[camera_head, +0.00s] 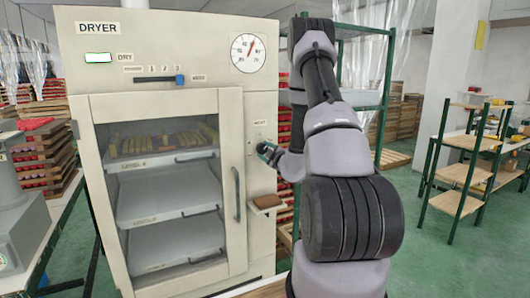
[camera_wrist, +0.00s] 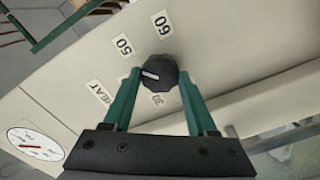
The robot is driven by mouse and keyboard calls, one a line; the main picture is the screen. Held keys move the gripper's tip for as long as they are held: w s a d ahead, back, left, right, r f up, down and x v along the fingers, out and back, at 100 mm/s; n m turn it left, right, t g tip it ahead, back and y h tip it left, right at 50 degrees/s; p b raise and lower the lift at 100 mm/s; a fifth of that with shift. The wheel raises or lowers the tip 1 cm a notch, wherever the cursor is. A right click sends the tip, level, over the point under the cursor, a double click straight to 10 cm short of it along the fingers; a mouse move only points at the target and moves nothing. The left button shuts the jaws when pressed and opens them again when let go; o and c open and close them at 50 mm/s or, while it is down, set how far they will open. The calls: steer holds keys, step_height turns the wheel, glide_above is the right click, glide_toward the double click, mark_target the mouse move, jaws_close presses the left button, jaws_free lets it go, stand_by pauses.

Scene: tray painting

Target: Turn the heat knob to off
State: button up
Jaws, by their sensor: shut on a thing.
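The heat knob (camera_wrist: 158,73) is a round black dial with a white pointer mark, on the dryer's cream panel. The HEAT label (camera_wrist: 100,92) is at the left. My gripper (camera_wrist: 159,82) has its green fingers on either side of the knob, shut on it. In the head view my gripper (camera_head: 268,152) is at the panel and hides the knob.
The dryer (camera_head: 188,31) has a glass door with a vertical handle (camera_head: 237,195) just left of my gripper. Trays show inside. A round gauge (camera_head: 248,52) and a blue slider (camera_head: 180,79) sit above. A wooden shelf stand (camera_head: 462,172) is at the right.

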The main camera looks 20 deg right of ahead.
steer(key=n, duration=0.5)
steer(key=shift+n, duration=0.3)
steer(key=n, duration=0.9)
steer(key=shift+f, duration=0.1)
steer(key=n, duration=1.1)
steer(key=shift+n, duration=0.4)
steer(key=n, duration=0.3)
steer(key=shift+n, duration=0.3)
steer(key=shift+f+n, duration=0.1)
steer(key=shift+n, duration=1.5)
steer(key=shift+s, duration=0.1)
